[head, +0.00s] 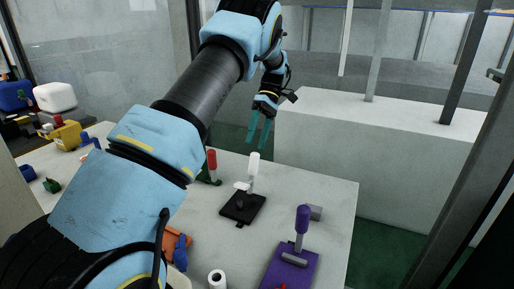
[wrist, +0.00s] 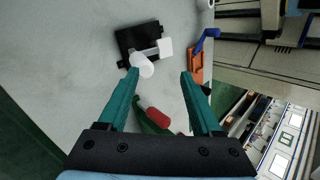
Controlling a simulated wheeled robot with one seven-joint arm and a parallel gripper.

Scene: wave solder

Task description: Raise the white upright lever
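The white upright lever (head: 253,168) stands on a black base plate (head: 237,215) on the table. In the wrist view, the white lever (wrist: 143,66) and its black base (wrist: 127,41) show at the top centre, beyond my left fingertip. My gripper (head: 259,141) is above and behind the lever, with its teal fingers pointing down. In the wrist view, the fingers of my gripper (wrist: 160,73) are spread apart with nothing between their tips. The lever is apart from the fingers in the head view; in the wrist view its end overlaps near the left fingertip.
A red-handled lever (head: 211,160) on a green base stands left of the white one. A purple lever (head: 302,220) stands at the front right. An orange and blue device (head: 180,247) and a white roll (head: 217,279) sit near the front. Bare table (head: 325,190) lies right of the white lever.

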